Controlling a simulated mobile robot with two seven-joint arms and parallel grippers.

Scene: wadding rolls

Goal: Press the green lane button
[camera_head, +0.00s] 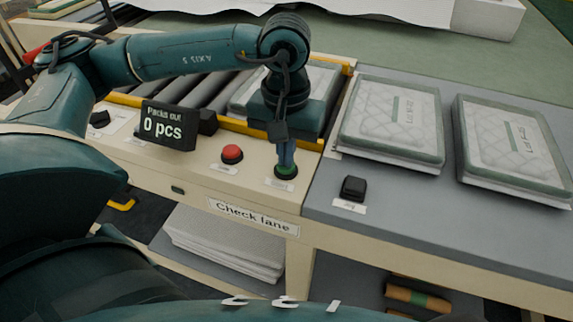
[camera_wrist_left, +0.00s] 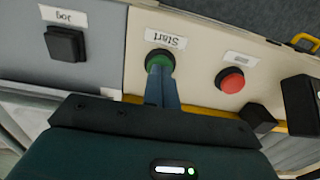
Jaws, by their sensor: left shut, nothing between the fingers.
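The green lane button (camera_head: 286,171) sits on the cream front strip of the check lane, right of the red button. In the left wrist view the green button (camera_wrist_left: 160,60) has a label reading "Start" beside it. My left gripper (camera_head: 286,163) is shut and empty, pointing down with its fingertips at the green button. In the left wrist view the closed fingertips (camera_wrist_left: 160,74) overlap the button's edge and appear to touch it; how far it is pressed I cannot tell. My right gripper is not in view.
A red button (camera_head: 232,154) is to the left, beside a black display (camera_head: 166,128) reading "Packs out 0 pcs". A black jog button (camera_head: 353,188) is to the right. Two wrapped packs (camera_head: 393,120) (camera_head: 513,145) lie on the grey table (camera_head: 460,215). Rollers (camera_head: 205,85) run behind.

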